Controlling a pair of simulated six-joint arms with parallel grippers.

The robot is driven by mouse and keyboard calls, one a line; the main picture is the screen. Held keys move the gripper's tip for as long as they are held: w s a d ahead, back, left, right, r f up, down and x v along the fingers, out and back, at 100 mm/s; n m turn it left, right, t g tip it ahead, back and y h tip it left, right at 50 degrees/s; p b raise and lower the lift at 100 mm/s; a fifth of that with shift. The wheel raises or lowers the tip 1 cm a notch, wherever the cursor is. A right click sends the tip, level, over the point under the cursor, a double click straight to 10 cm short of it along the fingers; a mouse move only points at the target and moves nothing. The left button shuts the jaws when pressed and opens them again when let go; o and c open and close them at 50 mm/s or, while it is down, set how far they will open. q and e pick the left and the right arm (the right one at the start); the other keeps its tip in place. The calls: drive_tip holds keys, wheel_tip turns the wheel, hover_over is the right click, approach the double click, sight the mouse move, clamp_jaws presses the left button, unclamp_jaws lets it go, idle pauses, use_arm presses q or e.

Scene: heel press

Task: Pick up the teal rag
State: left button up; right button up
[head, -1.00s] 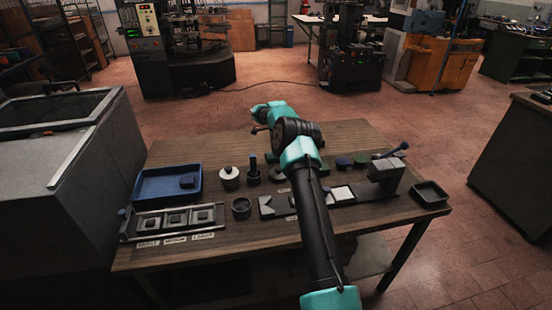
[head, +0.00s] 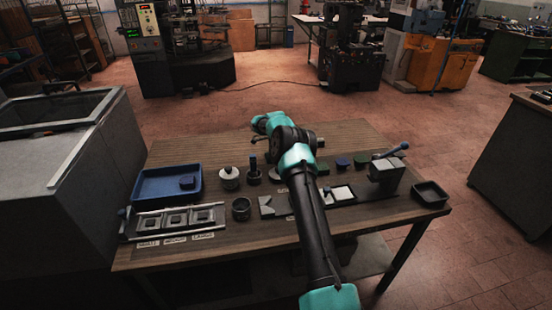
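I cannot make out a teal rag in the head view; the teal patches I see are parts of my own arm. My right arm reaches up from the bottom edge over the middle of the wooden table (head: 160,258) and bends left near the table's far edge. My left gripper is not in view.
A blue tray (head: 150,187) with a small blue block stands at the left, behind a rack of square pieces (head: 175,221). Several small pots (head: 241,209) stand mid-table. A lever press (head: 386,172) and a dark tray (head: 431,192) are at the right.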

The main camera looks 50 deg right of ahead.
drive_tip(key=shift+c, duration=0.4)
drive_tip(key=c, duration=0.9)
wheel_tip(320, 180, up, 10)
idle(0.6)
